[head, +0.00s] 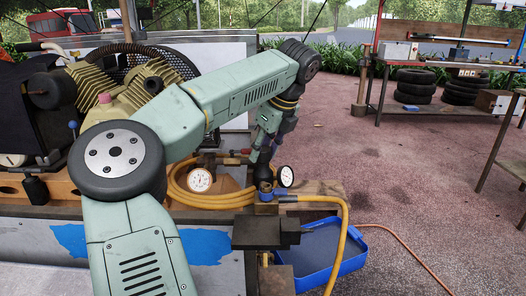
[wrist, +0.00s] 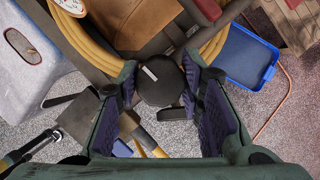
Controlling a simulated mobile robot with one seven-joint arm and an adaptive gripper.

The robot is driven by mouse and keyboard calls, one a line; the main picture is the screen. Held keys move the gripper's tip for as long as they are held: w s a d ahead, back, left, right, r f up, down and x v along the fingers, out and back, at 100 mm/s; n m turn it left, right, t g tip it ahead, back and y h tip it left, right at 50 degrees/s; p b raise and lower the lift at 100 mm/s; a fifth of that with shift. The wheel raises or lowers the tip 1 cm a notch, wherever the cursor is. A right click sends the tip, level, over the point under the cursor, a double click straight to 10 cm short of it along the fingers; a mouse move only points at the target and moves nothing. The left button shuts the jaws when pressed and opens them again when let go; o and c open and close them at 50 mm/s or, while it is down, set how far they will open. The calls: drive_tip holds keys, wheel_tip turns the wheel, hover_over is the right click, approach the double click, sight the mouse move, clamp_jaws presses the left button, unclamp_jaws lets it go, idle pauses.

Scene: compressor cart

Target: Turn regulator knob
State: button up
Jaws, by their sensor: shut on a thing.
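The regulator knob (wrist: 160,84) is a black, faceted knob with a short white mark on its top. In the wrist view it sits between the purple-padded fingers of my gripper (wrist: 159,72), one on each side, and the gripper is shut on it. In the head view my gripper (head: 268,142) points down over the regulator, and the dark knob (head: 264,171) shows just below it, partly hidden by the fingers. A white-faced gauge (head: 286,176) stands beside the regulator.
A second gauge (head: 201,180) and a coiled yellow hose (head: 216,199) lie close to the left. The compressor (head: 139,82) stands behind my arm. A blue tray (head: 358,246) is at the lower right. Open paved floor (head: 420,180) lies to the right.

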drive_tip(key=shift+n, duration=0.6)
drive_tip(key=o, duration=1.2)
drive_tip(key=shift+y, duration=0.3)
drive_tip(key=shift+c, duration=0.2)
drive_tip(key=v, duration=0.7)
drive_tip(key=shift+r, duration=0.25)
